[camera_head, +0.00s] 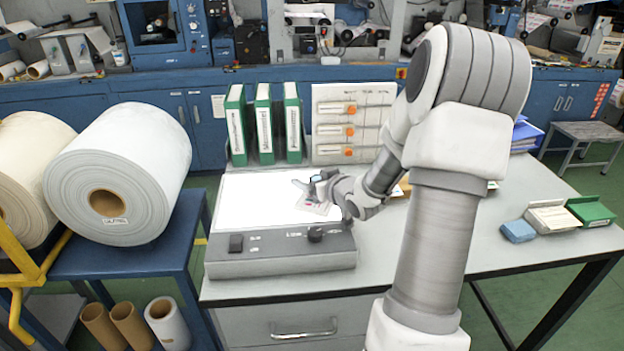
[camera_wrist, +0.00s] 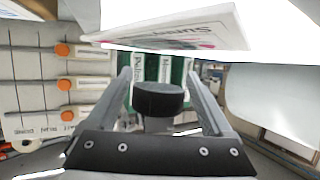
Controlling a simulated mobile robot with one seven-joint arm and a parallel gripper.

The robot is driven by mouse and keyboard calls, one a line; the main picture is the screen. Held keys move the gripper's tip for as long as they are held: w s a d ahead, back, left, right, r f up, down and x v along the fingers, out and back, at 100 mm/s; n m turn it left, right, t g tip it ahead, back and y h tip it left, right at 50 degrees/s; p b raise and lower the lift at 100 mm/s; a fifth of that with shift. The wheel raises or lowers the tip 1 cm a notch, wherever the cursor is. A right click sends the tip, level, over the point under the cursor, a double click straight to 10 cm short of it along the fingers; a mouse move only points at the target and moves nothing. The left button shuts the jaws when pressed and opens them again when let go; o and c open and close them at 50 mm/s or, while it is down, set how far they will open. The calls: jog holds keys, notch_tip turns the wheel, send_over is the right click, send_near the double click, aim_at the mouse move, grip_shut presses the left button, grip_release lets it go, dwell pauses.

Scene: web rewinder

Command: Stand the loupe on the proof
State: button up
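The loupe (camera_wrist: 158,98) shows in the wrist view as a short black cylinder with a narrower grey part below it in the picture. It lies between the two fingers of my gripper (camera_wrist: 158,80) and appears held, clear of the surface. The wrist picture looks upside down, with the proof (camera_wrist: 185,28) at its top, apart from the loupe. In the head view the proof (camera_head: 318,207) lies on the white light table (camera_head: 250,200). My gripper (camera_head: 318,186) is above it there, pointing left; the loupe is hard to make out behind the fingers.
Green binders (camera_head: 264,124) and a panel with orange-handled drawers (camera_head: 340,125) stand behind the light table. Its front edge carries a black knob (camera_head: 315,234). A blue block (camera_head: 518,231) and small boxes (camera_head: 550,216) lie at the right. Large rolls (camera_head: 120,170) are left.

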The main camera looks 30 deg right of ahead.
jog(key=shift+r, duration=0.2)
jog(key=shift+s+r, duration=0.15)
jog(key=shift+s, duration=0.2)
jog(key=p+v, duration=0.2)
jog(key=v, duration=0.9)
jog(key=shift+s+p, duration=0.15)
jog(key=shift+p, duration=0.2)
